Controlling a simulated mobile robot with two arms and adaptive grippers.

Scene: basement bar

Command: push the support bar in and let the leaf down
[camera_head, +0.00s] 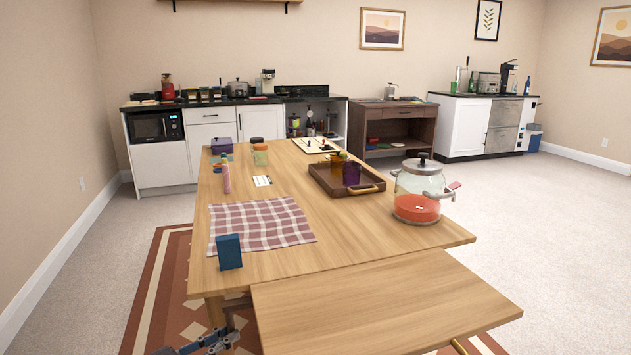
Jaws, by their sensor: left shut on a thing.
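The leaf (380,302) is a light wooden panel along the front edge of the table (350,252). It is up and looks about level with the tabletop. My left gripper (226,324) is at the bottom left, below the table edge, shut on what looks like the support bar's end; the grip itself is small and partly hidden. My right gripper is out of view.
On the table are a blue box (229,251), a checked cloth (262,223), a tray (372,190) and a glass pot (419,192). The leaf's top is bare. A patterned rug (150,290) lies below.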

